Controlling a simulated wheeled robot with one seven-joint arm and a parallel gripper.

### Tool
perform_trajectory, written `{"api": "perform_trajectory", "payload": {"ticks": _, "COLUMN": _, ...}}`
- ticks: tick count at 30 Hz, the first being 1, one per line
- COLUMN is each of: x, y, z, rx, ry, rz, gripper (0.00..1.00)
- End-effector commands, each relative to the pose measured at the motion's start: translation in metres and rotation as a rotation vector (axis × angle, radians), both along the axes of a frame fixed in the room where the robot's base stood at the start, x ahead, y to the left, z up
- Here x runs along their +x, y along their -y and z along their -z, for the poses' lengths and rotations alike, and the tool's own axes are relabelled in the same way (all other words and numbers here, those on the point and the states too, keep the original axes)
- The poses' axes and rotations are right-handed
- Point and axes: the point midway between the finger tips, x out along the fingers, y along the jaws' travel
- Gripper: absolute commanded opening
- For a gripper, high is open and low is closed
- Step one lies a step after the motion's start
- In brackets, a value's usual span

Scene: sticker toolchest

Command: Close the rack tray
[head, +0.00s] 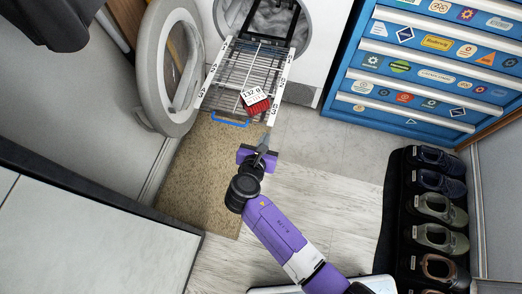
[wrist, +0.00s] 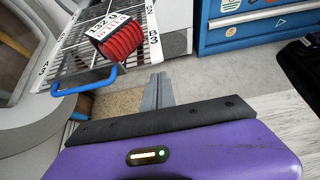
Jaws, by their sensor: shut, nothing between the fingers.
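The rack tray (head: 239,85) is a wire rack with white labelled side rails, sticking out of a round machine opening. Its blue front handle (head: 230,121) faces me; the handle also shows at left in the wrist view (wrist: 86,86). A red item with a "132 g" tag (head: 258,105) lies on the rack's front right part. My gripper (head: 265,140) is shut and empty, just in front of the tray's front right corner. In the wrist view its fingers (wrist: 158,84) are together, to the right of the handle and apart from it.
The round grey door (head: 153,70) stands open left of the tray. A blue toolchest with stickers (head: 424,80) stands at the right. Shoes on a black rack (head: 437,209) line the right side. A brown mat (head: 190,165) lies below the tray; the floor between is clear.

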Motion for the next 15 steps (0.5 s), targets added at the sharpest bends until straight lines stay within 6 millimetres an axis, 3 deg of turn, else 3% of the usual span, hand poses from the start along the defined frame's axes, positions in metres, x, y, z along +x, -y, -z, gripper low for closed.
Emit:
{"api": "perform_trajectory", "payload": {"ticks": 6, "x": 0.022, "y": 0.007, "z": 0.0, "rx": 0.002, "ry": 0.002, "rz": 0.0, "gripper": 0.0}}
{"api": "perform_trajectory", "payload": {"ticks": 15, "x": 0.026, "y": 0.009, "z": -0.002, "rx": 0.001, "ry": 0.001, "rz": -0.002, "gripper": 0.0}}
